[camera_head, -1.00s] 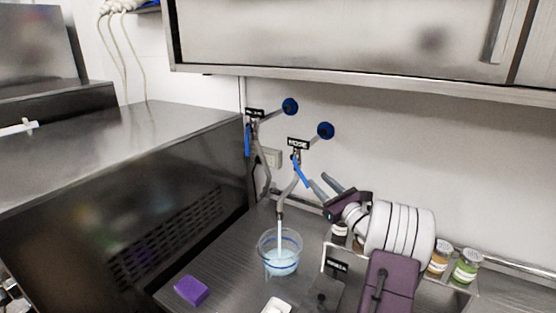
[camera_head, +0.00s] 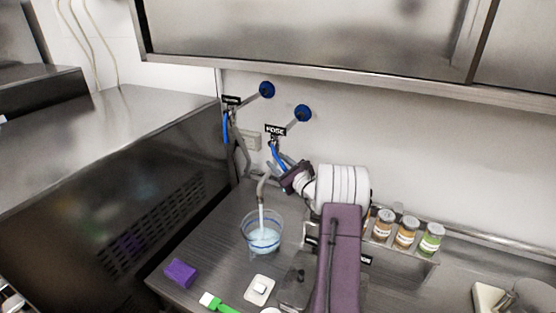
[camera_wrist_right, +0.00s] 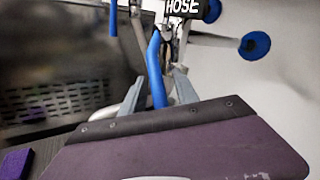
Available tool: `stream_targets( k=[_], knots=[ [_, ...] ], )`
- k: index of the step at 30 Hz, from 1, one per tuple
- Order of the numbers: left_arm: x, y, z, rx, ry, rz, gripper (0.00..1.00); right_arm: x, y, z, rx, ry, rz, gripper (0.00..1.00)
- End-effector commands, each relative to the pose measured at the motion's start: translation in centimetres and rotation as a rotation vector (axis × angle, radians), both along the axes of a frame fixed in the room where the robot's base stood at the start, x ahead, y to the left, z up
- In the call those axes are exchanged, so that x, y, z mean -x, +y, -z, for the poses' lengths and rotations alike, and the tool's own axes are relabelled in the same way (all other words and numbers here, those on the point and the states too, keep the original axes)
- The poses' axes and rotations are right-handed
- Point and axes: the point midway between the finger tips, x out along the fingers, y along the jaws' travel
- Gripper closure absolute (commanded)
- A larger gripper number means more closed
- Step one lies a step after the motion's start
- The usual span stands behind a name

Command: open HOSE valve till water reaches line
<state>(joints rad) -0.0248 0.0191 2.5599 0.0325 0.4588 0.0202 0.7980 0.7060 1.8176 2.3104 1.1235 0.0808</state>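The HOSE valve's blue lever (camera_head: 278,156) hangs angled below the black HOSE label (camera_head: 275,131) on the wall. It also shows as a blue bar in the right wrist view (camera_wrist_right: 156,70). My right gripper (camera_head: 283,161) is at the lever's lower end. In the wrist view its two grey fingers (camera_wrist_right: 158,88) stand apart, on either side of the lever, with gaps visible. Water runs from the grey hose (camera_head: 262,187) into a clear round container (camera_head: 262,231) with blue rings. Pale water stands inside; its exact level against the line is hard to tell. My left gripper is not in view.
A second valve with a blue lever (camera_head: 225,127) is left of the HOSE valve. A purple sponge (camera_head: 181,273), a white dish (camera_head: 259,290) and a green-handled brush (camera_head: 216,303) lie on the counter. Several jars (camera_head: 406,232) stand on a rack at right. A cabinet (camera_head: 300,40) overhangs.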

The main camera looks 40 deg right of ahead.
Motion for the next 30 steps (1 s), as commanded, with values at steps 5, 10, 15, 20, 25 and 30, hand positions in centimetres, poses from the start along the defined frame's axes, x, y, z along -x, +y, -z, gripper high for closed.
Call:
stream_targets(
  k=[5,10,15,20,25,30],
  knots=[
    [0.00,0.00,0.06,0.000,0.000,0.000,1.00,0.01,0.00,0.05,0.000,0.000,0.000,0.66],
    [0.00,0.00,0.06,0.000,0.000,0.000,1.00,0.02,0.01,0.04,0.000,0.000,0.000,1.00],
    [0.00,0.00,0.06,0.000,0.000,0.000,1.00,0.03,0.00,0.04,0.000,0.000,0.000,1.00],
    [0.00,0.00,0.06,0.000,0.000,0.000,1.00,0.03,0.00,0.03,0.000,0.000,0.000,1.00],
    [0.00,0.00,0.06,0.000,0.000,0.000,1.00,0.03,0.00,0.03,0.000,-0.001,0.000,1.00],
    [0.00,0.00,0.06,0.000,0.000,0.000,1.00,0.04,0.00,0.03,0.000,-0.001,0.000,1.00]
  ],
)
